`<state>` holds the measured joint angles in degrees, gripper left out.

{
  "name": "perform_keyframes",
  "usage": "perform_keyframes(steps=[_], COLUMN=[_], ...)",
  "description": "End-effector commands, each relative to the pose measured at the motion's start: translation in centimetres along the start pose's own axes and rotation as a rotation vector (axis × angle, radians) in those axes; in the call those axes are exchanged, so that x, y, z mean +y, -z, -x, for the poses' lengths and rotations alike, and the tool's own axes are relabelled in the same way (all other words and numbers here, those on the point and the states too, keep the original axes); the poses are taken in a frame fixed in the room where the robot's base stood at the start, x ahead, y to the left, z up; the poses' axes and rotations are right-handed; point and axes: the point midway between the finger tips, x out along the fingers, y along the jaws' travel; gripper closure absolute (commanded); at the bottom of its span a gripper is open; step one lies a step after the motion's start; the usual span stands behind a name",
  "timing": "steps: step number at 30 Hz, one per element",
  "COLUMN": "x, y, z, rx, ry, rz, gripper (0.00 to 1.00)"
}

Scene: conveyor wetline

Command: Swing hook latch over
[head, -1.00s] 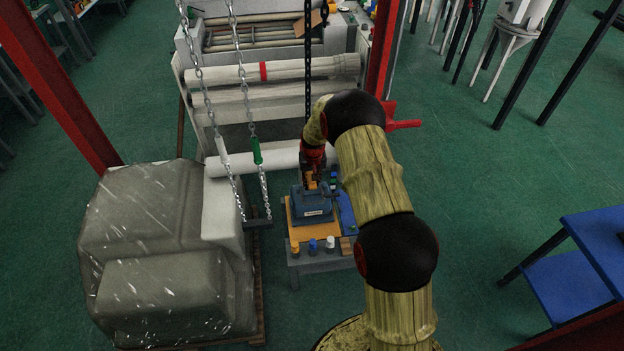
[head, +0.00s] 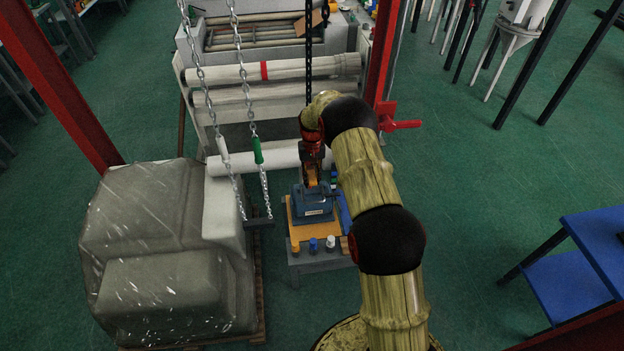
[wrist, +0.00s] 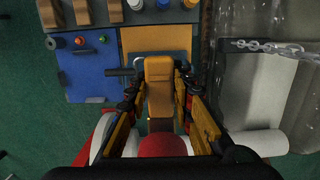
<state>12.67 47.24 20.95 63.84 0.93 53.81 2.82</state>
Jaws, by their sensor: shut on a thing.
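A blue box-shaped fixture (head: 313,208) sits on an orange plate on a small workbench in the head view. My gripper (wrist: 160,76) is at the top of the fixture. In the wrist view its two orange fingers lie on either side of an orange-brown lever-like piece (wrist: 159,98), which looks like the hook latch, and are shut on it. In the head view my gripper (head: 313,184) and wrist hide most of that piece. The hook end and whatever it catches on cannot be made out.
The orange plate (wrist: 160,39) borders a blue panel (wrist: 86,76) with red and green buttons. Several coloured knobs line the bench front, including a white one (head: 330,243). Hanging chains (head: 259,160) and a large grey wrapped load (head: 165,270) stand close on the left.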

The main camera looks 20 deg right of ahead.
Motion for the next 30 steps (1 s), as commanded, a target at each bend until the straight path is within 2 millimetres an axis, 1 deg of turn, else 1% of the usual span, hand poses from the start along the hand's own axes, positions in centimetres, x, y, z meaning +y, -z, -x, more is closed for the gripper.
perform_keyframes(steps=[1, 2, 12, 20, 23, 26, 30], x=[0.0, 0.0, 0.0, 0.0, 0.0, 0.0, 0.0], y=[-0.2, -0.2, -0.1, 0.0, 0.0, 0.1, 0.1], z=[-0.3, -0.3, -0.1, 0.0, 0.5, 1.6, 4.3], rx=[-0.005, -0.005, -0.001, 0.000, 0.001, 0.002, 0.003], ry=[0.000, 0.000, 0.000, 0.000, 0.000, 0.000, 0.000], rz=[0.000, 0.000, 0.000, 0.000, 0.000, 0.000, 0.000], gripper=[1.00, 0.77, 0.58, 0.58, 0.58, 0.58, 0.58])
